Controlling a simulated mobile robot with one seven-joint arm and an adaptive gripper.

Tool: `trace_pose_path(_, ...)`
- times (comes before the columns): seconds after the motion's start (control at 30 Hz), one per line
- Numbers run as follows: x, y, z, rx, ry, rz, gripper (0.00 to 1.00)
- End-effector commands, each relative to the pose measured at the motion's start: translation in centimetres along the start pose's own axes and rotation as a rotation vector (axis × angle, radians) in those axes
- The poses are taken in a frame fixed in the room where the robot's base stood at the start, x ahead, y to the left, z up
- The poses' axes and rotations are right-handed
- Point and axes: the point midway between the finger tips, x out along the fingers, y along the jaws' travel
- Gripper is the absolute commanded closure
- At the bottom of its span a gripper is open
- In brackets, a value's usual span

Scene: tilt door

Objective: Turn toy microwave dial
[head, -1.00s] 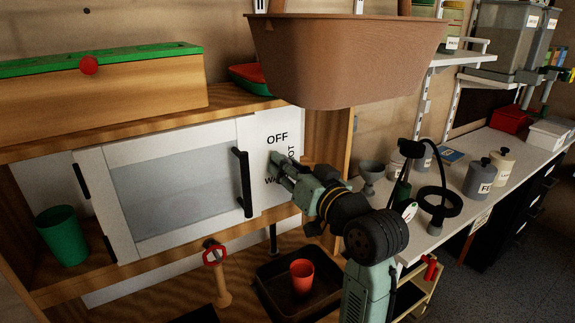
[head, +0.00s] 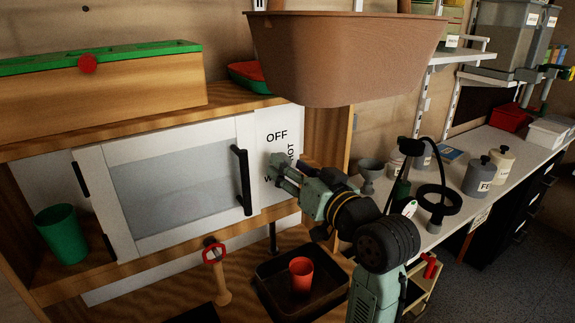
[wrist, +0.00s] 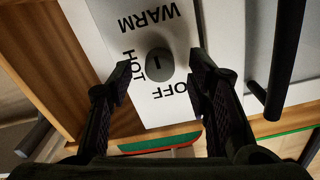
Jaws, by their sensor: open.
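The toy microwave (head: 175,185) is white with a grey window and a black bar handle (head: 241,181). Its white dial panel (head: 277,125) carries the words OFF, HOT and WARM. In the wrist view the round grey dial (wrist: 160,64) sits in the middle of the panel with a dark mark on its face. My gripper (head: 276,168) is at the panel, in front of the dial, which it mostly hides in the head view. In the wrist view my gripper (wrist: 162,72) is open, with one finger on each side of the dial. I cannot tell whether either finger touches it.
The door handle (wrist: 265,95) is close beside one finger. A brown tub (head: 345,60) overhangs above. A red cup (head: 301,275) in a black tray (head: 262,273) is below, and a green cup (head: 62,235) is at the left. A worktop with jars (head: 478,178) is at the right.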

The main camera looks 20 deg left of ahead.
Motion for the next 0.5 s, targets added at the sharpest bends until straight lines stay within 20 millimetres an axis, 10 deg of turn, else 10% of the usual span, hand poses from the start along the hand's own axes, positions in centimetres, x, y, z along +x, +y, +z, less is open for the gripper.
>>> trace_pose_path(0.5,-9.4,0.1,0.0,0.001,0.001,0.003,0.54)
